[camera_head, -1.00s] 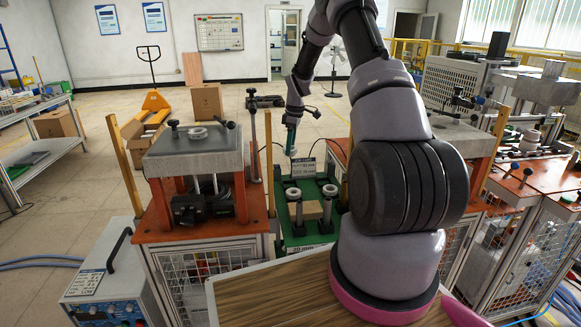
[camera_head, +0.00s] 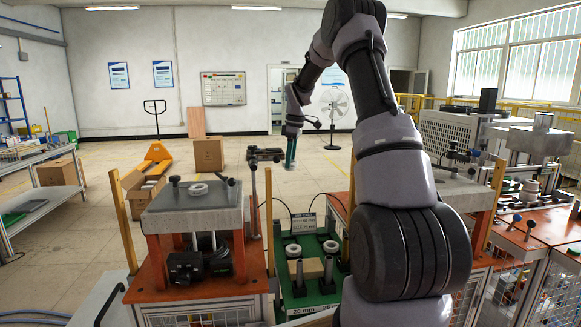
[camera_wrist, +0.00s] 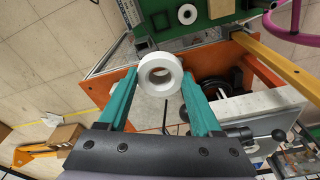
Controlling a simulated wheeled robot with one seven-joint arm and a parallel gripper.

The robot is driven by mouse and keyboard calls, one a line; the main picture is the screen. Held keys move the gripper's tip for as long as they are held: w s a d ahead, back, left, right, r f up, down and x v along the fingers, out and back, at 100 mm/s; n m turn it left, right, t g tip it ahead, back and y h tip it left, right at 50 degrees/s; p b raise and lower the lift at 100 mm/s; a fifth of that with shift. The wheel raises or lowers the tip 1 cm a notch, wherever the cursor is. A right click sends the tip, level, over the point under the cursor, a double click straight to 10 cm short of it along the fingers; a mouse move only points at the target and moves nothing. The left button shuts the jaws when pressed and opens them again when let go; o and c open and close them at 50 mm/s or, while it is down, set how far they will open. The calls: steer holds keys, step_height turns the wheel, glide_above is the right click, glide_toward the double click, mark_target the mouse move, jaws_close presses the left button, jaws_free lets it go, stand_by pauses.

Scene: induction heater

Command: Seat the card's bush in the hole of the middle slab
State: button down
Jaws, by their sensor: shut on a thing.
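A white ring-shaped bush (camera_wrist: 160,73) is gripped between the teal fingertips of my gripper (camera_wrist: 158,80), its bore facing the wrist camera. In the head view my gripper (camera_head: 290,160) is in the air beyond the green tray. A small card (camera_head: 302,223) stands at the back of that tray; its print is too small to read. One grey slab (camera_head: 460,190) on orange posts is partly behind my arm, and its hole is not visible. Another grey slab (camera_head: 178,207) at left carries a white ring (camera_head: 197,189).
The green tray (camera_head: 312,295) holds two more white rings (camera_head: 293,250), a tan block (camera_head: 312,268) and grey pins. Upright yellow posts (camera_head: 126,232) and clamp levers rise around the stations. A machine (camera_head: 540,140) stands at right. Open floor lies behind.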

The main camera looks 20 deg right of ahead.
steer(key=shift+r, duration=2.35)
